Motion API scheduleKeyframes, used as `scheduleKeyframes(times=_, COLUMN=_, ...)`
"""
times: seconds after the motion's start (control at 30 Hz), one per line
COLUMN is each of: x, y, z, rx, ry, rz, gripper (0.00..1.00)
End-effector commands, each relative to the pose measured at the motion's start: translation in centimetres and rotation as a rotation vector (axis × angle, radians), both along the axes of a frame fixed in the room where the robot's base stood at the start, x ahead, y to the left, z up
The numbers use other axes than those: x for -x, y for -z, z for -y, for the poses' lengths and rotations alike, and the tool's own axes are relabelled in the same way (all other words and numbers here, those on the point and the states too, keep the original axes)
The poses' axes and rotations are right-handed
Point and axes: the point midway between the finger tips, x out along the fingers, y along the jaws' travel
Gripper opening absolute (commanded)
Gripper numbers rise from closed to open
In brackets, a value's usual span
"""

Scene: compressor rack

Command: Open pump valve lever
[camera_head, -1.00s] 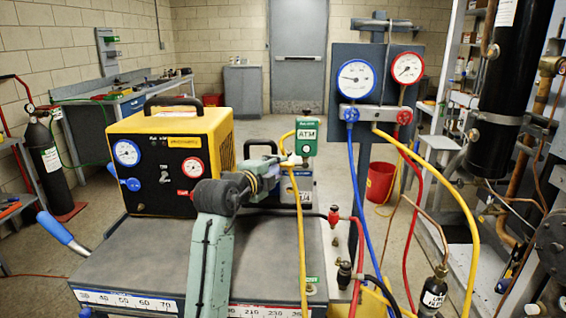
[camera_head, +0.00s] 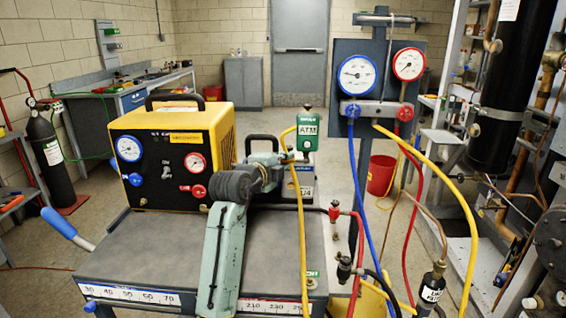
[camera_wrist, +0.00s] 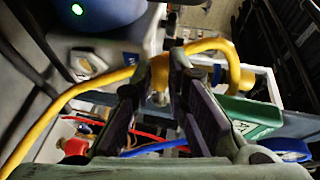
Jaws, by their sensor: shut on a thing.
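My gripper (camera_head: 287,160) reaches over the grey cart to the vacuum pump (camera_head: 306,187), beside the green ATM box (camera_head: 307,130). In the wrist view my gripper (camera_wrist: 160,82) has its two dark fingers closed around a small yellow piece (camera_wrist: 159,70). The yellow hose (camera_wrist: 95,87) passes right by it. I cannot tell whether this piece is the pump valve lever or part of the hose end; the fingers hide much of it. The green box (camera_wrist: 243,117) is right of the fingers. The pump's body is partly hidden behind my arm.
The yellow recovery machine (camera_head: 222,130) stands left on the cart top (camera_head: 140,255). Blue, red and yellow hoses hang from the gauge manifold (camera_head: 375,112) at right. A red valve (camera_head: 334,213) is close right of my arm. The cart's front left is clear.

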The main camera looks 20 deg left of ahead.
Motion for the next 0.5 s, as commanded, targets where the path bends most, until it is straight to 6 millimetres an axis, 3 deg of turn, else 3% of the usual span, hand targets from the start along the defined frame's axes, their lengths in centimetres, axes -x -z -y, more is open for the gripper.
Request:
scheduleKeyframes(times=0.13, x=0.01, y=0.01, z=-0.01, rx=0.0, ry=0.0, rz=0.0, gripper=0.0)
scheduleKeyframes(times=0.5, x=0.01, y=0.02, z=-0.01, rx=0.0, ry=0.0, rz=-0.001, gripper=0.0)
